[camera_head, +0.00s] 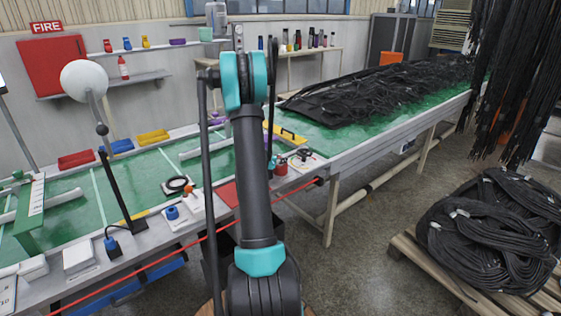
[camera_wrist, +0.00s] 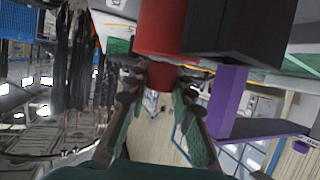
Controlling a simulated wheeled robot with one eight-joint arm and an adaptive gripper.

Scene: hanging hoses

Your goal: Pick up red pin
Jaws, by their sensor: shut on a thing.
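In the wrist view a red cylindrical pin (camera_wrist: 163,28) fills the top middle, with a narrower red end lower down. My gripper (camera_wrist: 160,78) is shut on that narrower end, one finger on each side. A dark block (camera_wrist: 238,30) stands right beside the pin; I cannot tell whether they touch. In the head view my arm hides most of the gripper. A small red cylinder (camera_head: 281,167) shows just right of my arm at the bench edge; I cannot tell whether it is the held pin.
A purple part (camera_wrist: 228,100) is close to the right of my gripper in the wrist view. In the head view the green bench (camera_head: 125,190) carries small tools and trays. Black hoses (camera_head: 385,90) lie on the far table, and coiled hoses (camera_head: 490,235) rest on a pallet at right.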

